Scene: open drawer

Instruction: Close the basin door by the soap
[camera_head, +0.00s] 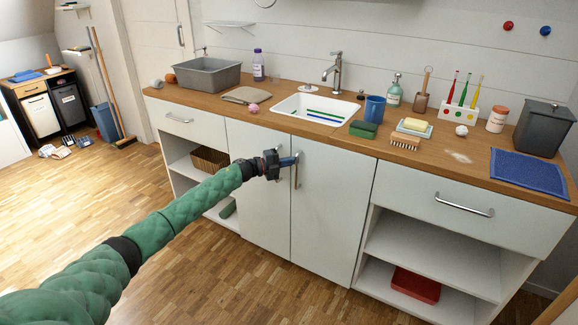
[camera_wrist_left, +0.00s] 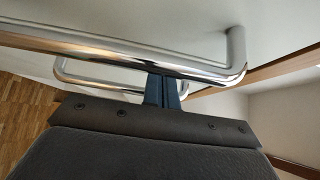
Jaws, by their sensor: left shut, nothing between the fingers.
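The basin (camera_head: 290,103) is set in the wooden counter, with two white doors below it. The right-hand door (camera_head: 335,205), on the side of the yellow soap (camera_head: 414,123), looks flush or nearly so; I cannot tell whether a small gap remains. The left-hand door (camera_head: 258,205) looks shut. My left gripper (camera_head: 295,160) is at the two upright door handles. In the left wrist view its dark blue fingers (camera_wrist_left: 162,90) are together, close to the near metal handle (camera_wrist_left: 150,58), with the second handle (camera_wrist_left: 90,82) beyond. Contact is unclear. My right gripper is out of view.
A drawer (camera_head: 440,195) above open shelves is at the right, with a red box (camera_head: 416,285) inside. The floor (camera_head: 190,265) before the doors is clear.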

